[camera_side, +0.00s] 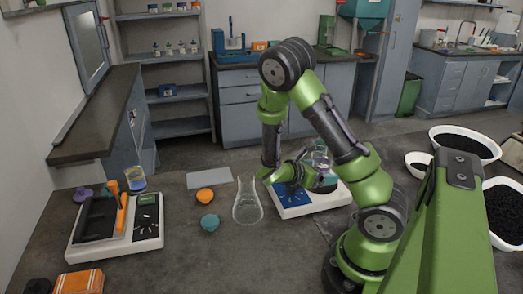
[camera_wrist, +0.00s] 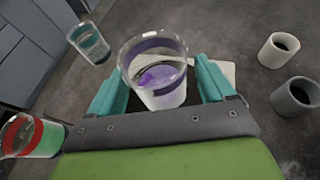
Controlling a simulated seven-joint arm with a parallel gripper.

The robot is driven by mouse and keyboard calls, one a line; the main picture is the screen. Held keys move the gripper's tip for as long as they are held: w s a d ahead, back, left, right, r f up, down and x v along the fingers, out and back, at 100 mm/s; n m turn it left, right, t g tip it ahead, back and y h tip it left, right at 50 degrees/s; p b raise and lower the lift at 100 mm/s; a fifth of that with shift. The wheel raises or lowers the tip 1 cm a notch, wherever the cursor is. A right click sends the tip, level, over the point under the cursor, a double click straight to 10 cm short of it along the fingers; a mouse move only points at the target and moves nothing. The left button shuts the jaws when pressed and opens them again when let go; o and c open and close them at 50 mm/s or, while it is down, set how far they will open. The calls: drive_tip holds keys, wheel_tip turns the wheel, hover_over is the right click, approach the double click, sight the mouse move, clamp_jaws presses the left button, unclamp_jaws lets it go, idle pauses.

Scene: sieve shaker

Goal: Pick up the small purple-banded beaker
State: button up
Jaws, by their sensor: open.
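The purple-banded beaker (camera_wrist: 152,96) is clear glass with a purple band near its rim and purple contents low inside. In the wrist view it stands between the two teal fingers of my open gripper (camera_wrist: 158,90). One finger is on each side of it, and I cannot tell whether either touches the glass. In the side view my gripper (camera_side: 325,183) is low over the white device with a blue panel (camera_side: 298,208). Clear glassware (camera_side: 320,157) shows just behind it there, but I cannot make out a purple band.
A teal-banded beaker (camera_wrist: 91,44) and a red-banded beaker (camera_wrist: 28,137) stand left of my gripper. A conical flask (camera_side: 247,203) stands left of the device. A balance (camera_side: 147,222) stands further left.

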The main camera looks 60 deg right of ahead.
drive_tip(key=shift+s+d, duration=0.15)
drive_tip(key=shift+d, duration=0.05)
drive_tip(key=c, duration=1.1)
drive_tip(key=shift+r, duration=7.45)
